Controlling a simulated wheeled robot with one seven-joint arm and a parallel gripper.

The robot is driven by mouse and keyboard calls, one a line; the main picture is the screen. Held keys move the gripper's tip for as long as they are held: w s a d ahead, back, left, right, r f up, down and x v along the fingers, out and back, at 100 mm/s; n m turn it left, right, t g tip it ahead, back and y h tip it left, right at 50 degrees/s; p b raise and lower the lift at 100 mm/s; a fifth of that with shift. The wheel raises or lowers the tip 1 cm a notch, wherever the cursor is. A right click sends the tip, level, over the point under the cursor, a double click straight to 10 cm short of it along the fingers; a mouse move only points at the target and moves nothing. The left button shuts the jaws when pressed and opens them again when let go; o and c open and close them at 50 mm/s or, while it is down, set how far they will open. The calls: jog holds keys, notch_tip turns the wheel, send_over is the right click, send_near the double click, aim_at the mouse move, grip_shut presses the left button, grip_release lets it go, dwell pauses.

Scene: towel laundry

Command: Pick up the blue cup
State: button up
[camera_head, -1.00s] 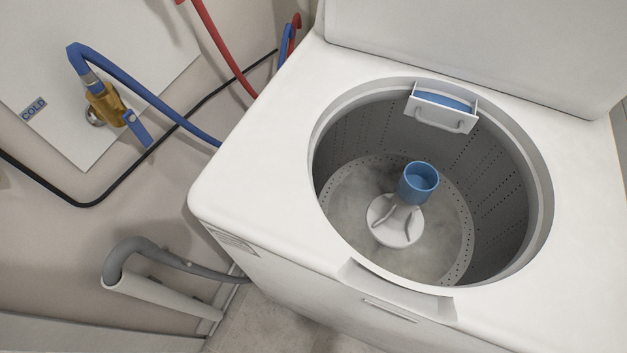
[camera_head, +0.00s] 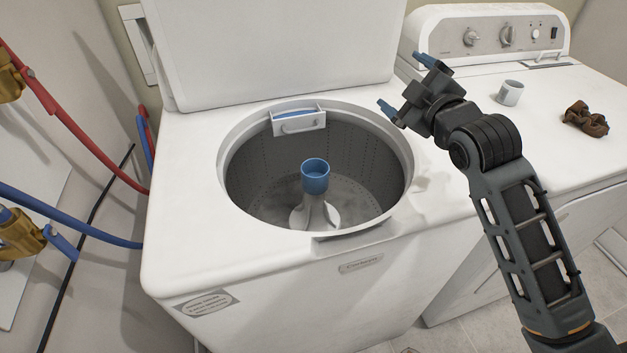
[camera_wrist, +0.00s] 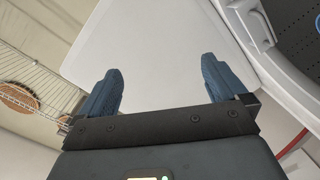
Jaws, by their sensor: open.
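The blue cup (camera_head: 315,177) is the blue top on the white agitator (camera_head: 314,212) at the centre of the open washer tub. It stands upright, below the tub's rim. My gripper (camera_head: 402,82) is open and empty, above the right side of the washer, to the right of and higher than the blue cup. In the wrist view my gripper's two blue fingers (camera_wrist: 162,85) are spread apart with nothing between them.
The washer lid (camera_head: 270,50) stands raised behind the tub. A dispenser drawer (camera_head: 298,121) sits at the tub's back rim. Hoses (camera_head: 70,120) run along the left wall.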

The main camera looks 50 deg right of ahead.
jog(key=d+r+m+g+h, duration=0.2)
jog(key=d, duration=0.3)
jog(key=m+y+b, duration=0.1)
jog(key=m+y, duration=0.1)
jog(key=y, duration=1)
send_near(305, 168)
notch_tip(305, 168, up, 7)
jog(key=shift+w+f+p, duration=0.25)
jog(key=shift+w+f, duration=0.95)
jog(key=shift+f, duration=0.7)
jog(key=shift+w+f+p, duration=0.3)
jog(key=shift+w+f, duration=0.85)
jog(key=shift+f, duration=0.7)
jog(key=shift+w+f+p, duration=0.25)
jog(key=shift+w+f, duration=0.95)
jog(key=shift+f, duration=0.7)
jog(key=c, duration=1)
